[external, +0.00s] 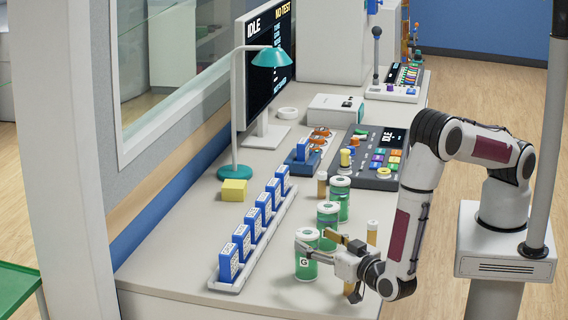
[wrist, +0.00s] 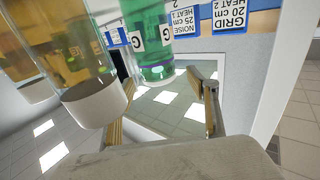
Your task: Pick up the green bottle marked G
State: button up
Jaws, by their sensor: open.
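The green bottle marked G (external: 306,264) stands upright with a white cap at the near end of a row of green bottles on the counter. In the wrist view the green bottle (wrist: 150,38) appears upside down, with a G label, beyond my fingertips. My gripper (external: 316,240) is open beside the bottle, reaching from the right. Its two golden fingers (wrist: 165,95) are spread wide in the wrist view, with no object clasped. One finger overlaps the bottle in the external view; I cannot tell whether they touch.
Two other green bottles (external: 328,213) (external: 340,188) stand behind. An amber bottle with a white cap (wrist: 88,75) is close beside my left finger in the wrist view. A rack of blue boxes (external: 247,238) lies left of the bottles. A control panel (external: 374,150) is farther back.

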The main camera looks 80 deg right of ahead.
aim_at(306, 232)
jog(key=shift+d, duration=0.1)
jog(key=shift+x, duration=2.55)
jog(key=shift+s, duration=0.1)
grip_shut()
